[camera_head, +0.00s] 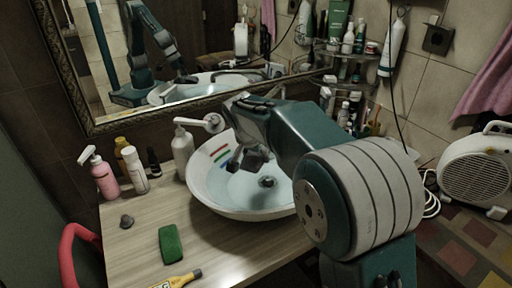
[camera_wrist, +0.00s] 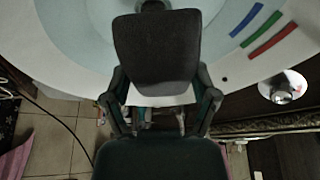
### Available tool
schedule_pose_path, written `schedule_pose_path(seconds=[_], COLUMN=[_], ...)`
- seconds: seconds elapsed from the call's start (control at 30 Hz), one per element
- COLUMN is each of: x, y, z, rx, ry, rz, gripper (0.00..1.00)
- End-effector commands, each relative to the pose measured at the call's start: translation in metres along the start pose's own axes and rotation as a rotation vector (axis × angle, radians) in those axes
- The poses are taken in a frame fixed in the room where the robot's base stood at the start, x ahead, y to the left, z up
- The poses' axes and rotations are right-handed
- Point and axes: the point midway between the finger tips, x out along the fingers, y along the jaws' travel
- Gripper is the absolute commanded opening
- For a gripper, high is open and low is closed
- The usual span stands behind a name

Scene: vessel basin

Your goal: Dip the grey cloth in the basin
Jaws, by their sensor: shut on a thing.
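My gripper (camera_head: 245,160) is over the white basin (camera_head: 208,201), inside its rim as seen in the head view. It is shut on a dark grey piece, the grey cloth (camera_wrist: 157,48), which fills the space between the fingers in the wrist view. In the head view the cloth is hard to tell from the dark fingers. The basin holds pale bluish water, and its wall (camera_wrist: 85,25) shows behind the cloth in the wrist view. I cannot tell whether the cloth touches the water.
A green sponge (camera_head: 171,244), a yellow tube (camera_head: 178,281) and a small grey lump (camera_head: 127,221) lie on the wooden counter (camera_head: 145,204). A pink spray bottle (camera_head: 104,178) and a white pump bottle (camera_head: 182,152) stand left of the basin. A mirror (camera_head: 205,95) is behind.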

Motion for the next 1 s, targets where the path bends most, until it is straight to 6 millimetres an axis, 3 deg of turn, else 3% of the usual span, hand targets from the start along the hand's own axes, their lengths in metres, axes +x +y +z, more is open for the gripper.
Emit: schedule_pose_path(seconds=[1.0], x=[0.095], y=[0.001], z=[0.039], rx=[0.0], ry=[-0.001], rz=[0.001], gripper=[0.38])
